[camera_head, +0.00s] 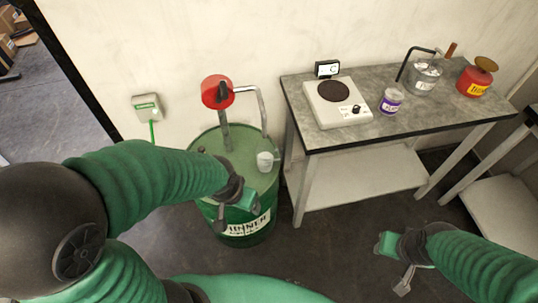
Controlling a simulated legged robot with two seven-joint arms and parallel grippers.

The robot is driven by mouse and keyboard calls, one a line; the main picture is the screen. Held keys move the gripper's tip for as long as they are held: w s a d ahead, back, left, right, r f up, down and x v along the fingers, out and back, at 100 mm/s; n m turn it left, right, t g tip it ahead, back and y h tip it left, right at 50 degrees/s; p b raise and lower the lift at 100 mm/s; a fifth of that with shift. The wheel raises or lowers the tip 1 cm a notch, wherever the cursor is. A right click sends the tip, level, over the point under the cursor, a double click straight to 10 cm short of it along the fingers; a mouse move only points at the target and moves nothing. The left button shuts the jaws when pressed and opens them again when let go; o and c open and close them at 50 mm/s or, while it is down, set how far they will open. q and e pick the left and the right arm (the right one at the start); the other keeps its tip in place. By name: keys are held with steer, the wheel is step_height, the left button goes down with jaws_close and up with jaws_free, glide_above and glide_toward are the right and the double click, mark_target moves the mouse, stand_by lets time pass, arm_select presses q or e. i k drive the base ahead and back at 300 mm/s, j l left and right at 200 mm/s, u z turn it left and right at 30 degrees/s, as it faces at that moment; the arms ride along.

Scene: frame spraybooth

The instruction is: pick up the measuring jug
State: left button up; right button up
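A small pale grey cup, which looks like the measuring jug (265,161), stands upright on the lid of the green drum (248,238), below the end of the pump's curved spout. My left gripper (232,210) is in front of the drum, nearer to me and to the left of the jug, not touching it. Its finger parts look spread apart and nothing shows between them. My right gripper (393,263) is low at the right, over the floor, well away from the jug. It also looks open and empty.
A red-topped hand pump (217,92) rises from the drum. A green-white box (147,108) hangs on the wall.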

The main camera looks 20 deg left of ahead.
mark_target(265, 151)
steer(key=i+j+u, duration=0.25)
steer(key=j+u, duration=0.15)
steer(key=j, duration=0.15)
steer(key=i+j+u, duration=0.4)
steer(key=k+j, duration=0.05)
steer(key=j, duration=0.05)
